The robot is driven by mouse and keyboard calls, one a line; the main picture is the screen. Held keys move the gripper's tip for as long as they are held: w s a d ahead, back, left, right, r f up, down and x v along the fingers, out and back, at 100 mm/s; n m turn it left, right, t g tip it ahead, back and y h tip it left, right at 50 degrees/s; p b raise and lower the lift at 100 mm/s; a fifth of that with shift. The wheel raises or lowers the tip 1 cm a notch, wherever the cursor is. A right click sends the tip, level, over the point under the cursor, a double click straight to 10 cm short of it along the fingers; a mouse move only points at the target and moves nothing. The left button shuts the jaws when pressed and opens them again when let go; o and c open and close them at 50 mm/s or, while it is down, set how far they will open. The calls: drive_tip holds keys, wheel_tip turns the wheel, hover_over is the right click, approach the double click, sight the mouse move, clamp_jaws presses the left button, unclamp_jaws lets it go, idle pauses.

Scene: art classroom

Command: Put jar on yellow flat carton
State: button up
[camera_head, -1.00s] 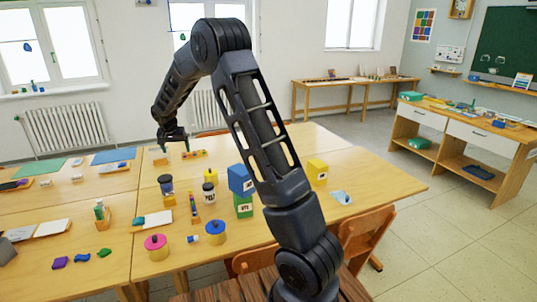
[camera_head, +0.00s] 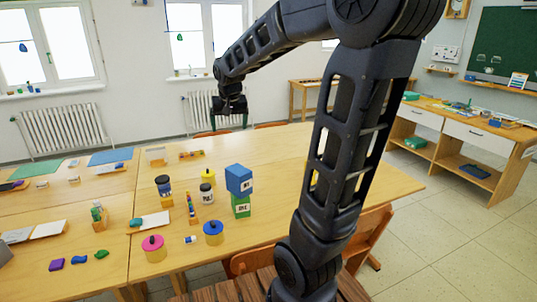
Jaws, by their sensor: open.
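A small white jar with a dark lid and a printed label (camera_head: 207,193) stands upright among other items on the middle table. A second dark-lidded container (camera_head: 164,185) stands to its left; I cannot tell for sure which one is the task's jar. A yellow box (camera_head: 313,178) is almost wholly hidden behind my arm, with only a sliver showing, so I cannot tell whether it is flat. My gripper (camera_head: 231,118) is open, with nothing seen in it. It hangs in the air over the far side of the table, well above and apart from the containers.
A blue box (camera_head: 239,179) is stacked on a green box (camera_head: 241,206), right of the jar. Pink (camera_head: 153,248), blue (camera_head: 213,233) and yellow (camera_head: 208,177) knobbed cylinders stand nearby. The table's right part (camera_head: 385,185) looks clear. A chair (camera_head: 365,235) stands at the near right edge.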

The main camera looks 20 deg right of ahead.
drive_tip(key=s+d+f, duration=0.1)
drive_tip(key=s+d, duration=0.1)
drive_tip(key=s, duration=0.9)
drive_tip(key=s+d+f+n, duration=0.1)
drive_tip(key=s+d, duration=0.2)
drive_tip(key=s, duration=0.8)
drive_tip(key=shift+s+d+f+n, duration=0.15)
drive_tip(key=shift+d+f+n, duration=0.1)
drive_tip(key=shift+n, duration=0.05)
